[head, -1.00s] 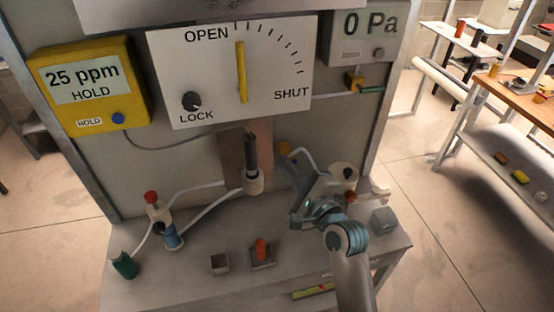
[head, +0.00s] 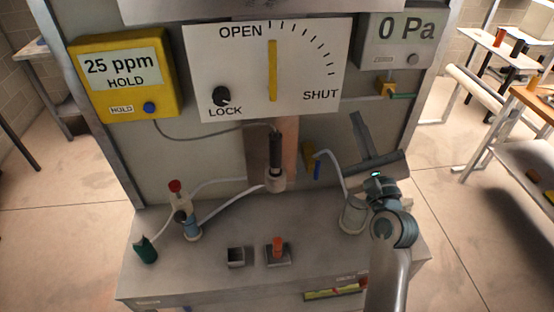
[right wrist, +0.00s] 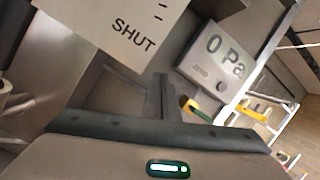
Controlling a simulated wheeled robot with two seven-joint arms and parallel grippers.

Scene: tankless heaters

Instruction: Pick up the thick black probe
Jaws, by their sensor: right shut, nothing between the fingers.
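The thick black probe (head: 274,152) stands upright in a white holder (head: 275,183) in front of a brownish vertical strip on the panel. A thin grey cable runs from its top to the yellow 25 ppm meter (head: 123,78). My right gripper (head: 357,118) is to the right of the probe, apart from it, with its fingers pointing up towards the panel. In the right wrist view the fingers (right wrist: 160,82) are together and empty, below the SHUT dial and the 0 Pa display. My left gripper is out of view.
White hoses reach the probe holder and a grey-white cylinder (head: 354,215) beside my right arm. A red-topped valve (head: 176,190), a green fitting (head: 145,250), a small open box (head: 236,257) and a red-orange peg (head: 278,246) stand on the bench.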

